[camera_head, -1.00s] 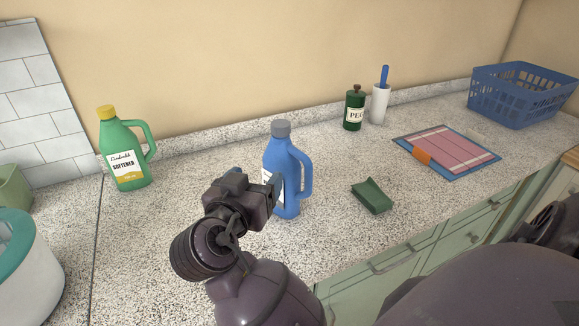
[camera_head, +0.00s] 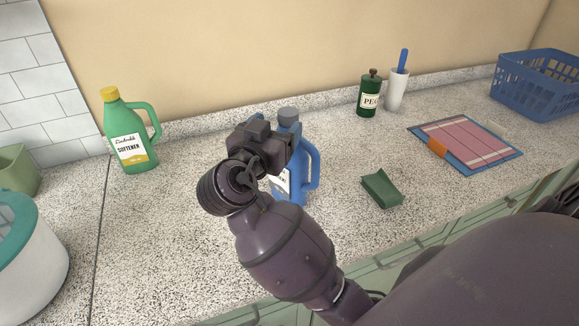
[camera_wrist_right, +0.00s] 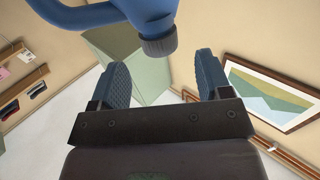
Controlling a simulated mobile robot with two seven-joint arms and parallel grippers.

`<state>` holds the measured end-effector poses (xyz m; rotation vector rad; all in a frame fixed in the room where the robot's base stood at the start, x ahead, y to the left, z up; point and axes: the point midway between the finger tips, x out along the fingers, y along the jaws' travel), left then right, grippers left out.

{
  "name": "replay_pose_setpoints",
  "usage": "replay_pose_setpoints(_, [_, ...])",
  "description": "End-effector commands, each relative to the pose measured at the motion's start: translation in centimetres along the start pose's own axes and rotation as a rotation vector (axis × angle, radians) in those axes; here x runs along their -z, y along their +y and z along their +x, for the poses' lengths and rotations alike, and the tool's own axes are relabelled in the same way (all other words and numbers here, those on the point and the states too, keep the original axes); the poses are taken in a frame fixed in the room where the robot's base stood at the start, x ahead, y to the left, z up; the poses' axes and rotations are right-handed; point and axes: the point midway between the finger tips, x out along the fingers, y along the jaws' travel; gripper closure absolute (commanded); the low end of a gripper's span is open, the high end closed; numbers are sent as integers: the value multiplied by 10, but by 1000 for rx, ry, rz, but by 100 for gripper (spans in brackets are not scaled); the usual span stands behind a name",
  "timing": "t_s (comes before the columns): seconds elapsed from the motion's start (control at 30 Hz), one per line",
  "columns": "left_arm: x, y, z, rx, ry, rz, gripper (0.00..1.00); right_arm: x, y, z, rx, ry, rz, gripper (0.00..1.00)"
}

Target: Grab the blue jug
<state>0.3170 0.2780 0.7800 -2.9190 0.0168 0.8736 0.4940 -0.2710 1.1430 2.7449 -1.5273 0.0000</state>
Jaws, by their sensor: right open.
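The blue jug (camera_head: 298,185) with a grey cap stands upright on the speckled counter, its handle on the right. My right gripper (camera_head: 291,140) is in front of its upper left part and hides much of its body and label. In the right wrist view the jug (camera_wrist_right: 100,12) appears upside down at the top, its grey cap pointing down. The open fingers of my right gripper (camera_wrist_right: 162,78) show below the cap with nothing between them. Whether a finger touches the jug cannot be told from the head view. My left gripper is not in view.
A green softener bottle (camera_head: 128,135) stands to the left, a green sponge (camera_head: 382,188) lies right of the jug. A teal-rimmed white container (camera_head: 30,260) is at left.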

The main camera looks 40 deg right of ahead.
Motion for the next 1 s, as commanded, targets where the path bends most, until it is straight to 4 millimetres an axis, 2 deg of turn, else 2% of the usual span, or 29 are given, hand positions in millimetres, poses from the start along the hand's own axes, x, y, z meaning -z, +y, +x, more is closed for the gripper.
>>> replay_pose_setpoints(0.4, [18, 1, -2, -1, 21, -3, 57, 0, 1, 46, -2, 2, -1, 29])
replay_pose_setpoints(0.73, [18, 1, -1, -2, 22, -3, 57, -1, 1, 51, -1, -1, 0, 29])
replay_pose_setpoints(1.0, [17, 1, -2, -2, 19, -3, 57, -1, 1, 51, -1, 0, -1, 70])
